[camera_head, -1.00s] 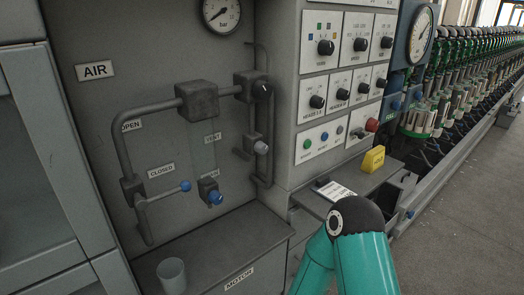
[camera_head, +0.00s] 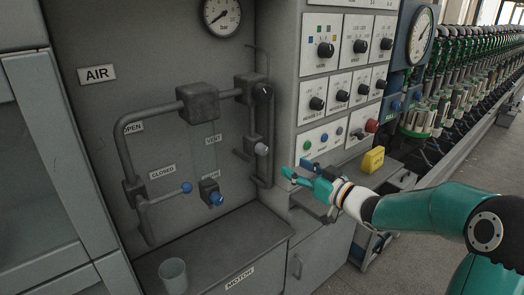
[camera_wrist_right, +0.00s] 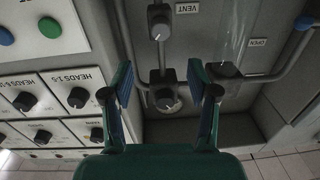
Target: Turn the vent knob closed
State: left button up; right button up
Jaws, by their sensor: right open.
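The VENT label (camera_head: 213,140) is on the grey panel, with a small grey knob (camera_head: 261,148) on the pipe to its right. That knob also shows in the right wrist view (camera_wrist_right: 160,28), beside the VENT label in an upside-down picture. My right gripper (camera_head: 300,174) is in front of the cabinet edge, to the right of and below the knob, apart from it. In the right wrist view the jaws (camera_wrist_right: 158,80) are open and empty, and the knob shows beyond the gap. My left gripper is not in view.
A blue-ended lever (camera_head: 186,187) and a blue knob (camera_head: 215,198) are left of the grey knob. Pipes run around them. A control panel (camera_head: 340,95) with several dials stands close to my right arm. A yellow block (camera_head: 373,159) and a cup (camera_head: 173,275) are nearby.

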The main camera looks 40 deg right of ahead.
aim_at(265, 151)
jog(key=w+p, duration=0.1)
jog(key=w, duration=0.3)
jog(key=w+a+p, duration=0.1)
jog(key=w, duration=0.3)
jog(key=w+p, duration=0.1)
jog(key=w, duration=0.3)
jog(key=shift+w+a+f, duration=0.1)
jog(key=shift+w+a, duration=0.2)
jog(key=shift+w, duration=0.05)
